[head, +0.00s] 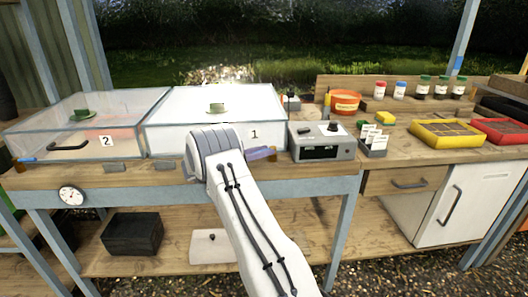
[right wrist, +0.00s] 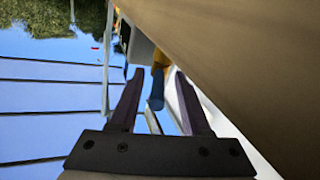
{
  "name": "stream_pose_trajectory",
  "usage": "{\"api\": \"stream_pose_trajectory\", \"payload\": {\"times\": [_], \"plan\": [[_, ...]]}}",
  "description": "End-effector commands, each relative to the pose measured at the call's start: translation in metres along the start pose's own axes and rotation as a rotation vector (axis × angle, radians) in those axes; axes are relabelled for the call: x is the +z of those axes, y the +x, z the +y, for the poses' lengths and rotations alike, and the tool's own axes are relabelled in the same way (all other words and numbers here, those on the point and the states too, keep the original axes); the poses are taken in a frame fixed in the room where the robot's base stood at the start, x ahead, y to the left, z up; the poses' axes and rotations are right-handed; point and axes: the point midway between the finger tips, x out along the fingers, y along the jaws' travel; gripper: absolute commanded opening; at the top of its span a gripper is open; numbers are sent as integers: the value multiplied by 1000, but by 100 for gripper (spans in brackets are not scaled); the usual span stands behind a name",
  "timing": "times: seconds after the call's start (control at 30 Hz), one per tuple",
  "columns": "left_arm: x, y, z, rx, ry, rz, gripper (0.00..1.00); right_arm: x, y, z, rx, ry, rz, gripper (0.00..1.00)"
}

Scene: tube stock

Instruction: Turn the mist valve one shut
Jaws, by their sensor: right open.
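In the right wrist view, a blue valve lever (right wrist: 156,92) on a yellow brass-like body (right wrist: 159,62) shows between the dark fingers of my right gripper (right wrist: 157,76). The fingers are open, with a gap on both sides of the lever; I cannot tell whether it lies fully between the tips. In the head view my right gripper (head: 262,153) is at the front of the clear box labelled 1 (head: 232,117), and its purple finger points right. No lever shows there in the head view. Another blue lever (head: 27,160) sits at the front left of box 2 (head: 95,107). My left gripper is out of view.
A grey control unit (head: 322,141) with a black knob stands just right of my right gripper. Beyond it are a label holder (head: 374,143), an orange tub (head: 345,101) and seed trays (head: 447,133). A round dial (head: 71,196) is on the bench's front rail.

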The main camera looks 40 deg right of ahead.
Motion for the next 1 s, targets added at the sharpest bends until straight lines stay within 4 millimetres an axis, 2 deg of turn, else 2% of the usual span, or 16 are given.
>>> {"api": "stream_pose_trajectory", "payload": {"times": [0.17, 0.4, 0.6, 0.73, 0.97, 1.0], "plan": [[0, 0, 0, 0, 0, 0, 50, 0, -19, -1, -3, 0, -1, 47], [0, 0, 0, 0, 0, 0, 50, 0, -66, -1, -2, 1, 0, 47], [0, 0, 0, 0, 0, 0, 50, 0, -94, 0, 1, 1, 0, 47], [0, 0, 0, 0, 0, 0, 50, 0, -102, 0, 0, 0, 0, 47], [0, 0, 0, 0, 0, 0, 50, 0, -102, 0, 1, 0, 0, 47], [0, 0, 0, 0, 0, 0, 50, 0, -102, 0, 1, 0, 0, 43]]}}
